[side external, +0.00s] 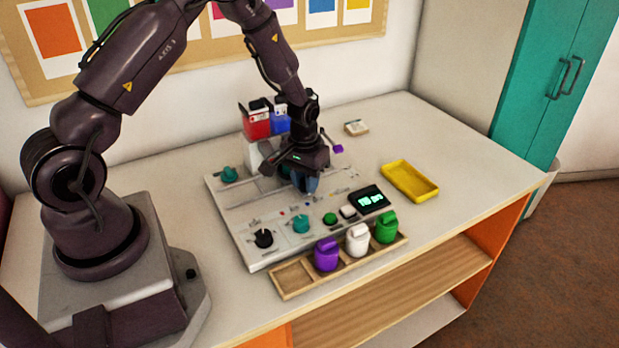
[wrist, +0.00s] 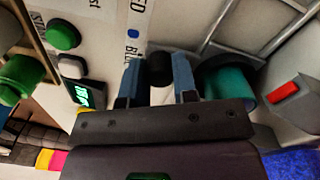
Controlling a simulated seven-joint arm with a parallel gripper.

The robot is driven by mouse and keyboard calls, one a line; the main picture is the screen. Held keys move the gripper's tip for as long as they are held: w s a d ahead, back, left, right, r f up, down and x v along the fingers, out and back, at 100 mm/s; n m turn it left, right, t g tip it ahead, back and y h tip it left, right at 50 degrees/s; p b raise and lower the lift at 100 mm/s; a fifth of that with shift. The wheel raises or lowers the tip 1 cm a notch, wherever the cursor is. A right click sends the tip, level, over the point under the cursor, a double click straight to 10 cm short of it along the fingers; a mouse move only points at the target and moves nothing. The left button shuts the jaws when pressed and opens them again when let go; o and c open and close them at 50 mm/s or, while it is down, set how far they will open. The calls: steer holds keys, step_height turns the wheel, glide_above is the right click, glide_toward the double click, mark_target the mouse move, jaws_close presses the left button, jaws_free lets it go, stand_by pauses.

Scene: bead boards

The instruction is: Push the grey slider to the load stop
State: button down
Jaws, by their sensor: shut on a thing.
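The pale control board (side external: 252,212) lies on the table with long slots across its upper part. My gripper (side external: 306,184) is low over the board's right half, pointing down. In the wrist view its two blue fingers (wrist: 157,85) stand on either side of a small dark round knob (wrist: 158,68), shut on it. I cannot tell whether this knob belongs to the grey slider, because the fingers and hand hide what is under it. Slot lines (wrist: 213,42) run on the board above the fingers in the wrist view. I cannot make out the load stop label.
A teal cylinder (wrist: 232,84) stands close to the right finger. The board also has a black knob (side external: 263,239), a teal knob (side external: 300,223), a green button (side external: 330,218) and a lit display (side external: 370,199). A wooden tray (side external: 292,279) with jars lies in front, a yellow tray (side external: 410,180) right.

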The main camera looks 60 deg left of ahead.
steer(key=s, duration=1.4)
steer(key=shift+s, duration=0.15)
steer(key=c, duration=1.2)
jaws_free()
steer(key=shift+o, duration=0.2)
steer(key=shift+r, duration=0.25)
step_height(320, 180, up, 13)
steer(key=shift+a+f, duration=0.15)
steer(key=shift+f, duration=0.05)
steer(key=s+d+r+m+t, duration=0.2)
steer(key=d+r, duration=0.4)
steer(key=r, duration=0.3)
steer(key=s+d+r+m+t, duration=0.2)
steer(key=d+r, duration=0.4)
steer(key=r, duration=0.3)
steer(key=shift+s+m+t, duration=0.4)
steer(key=shift+m+t, duration=0.3)
steer(key=shift+t, duration=0.1)
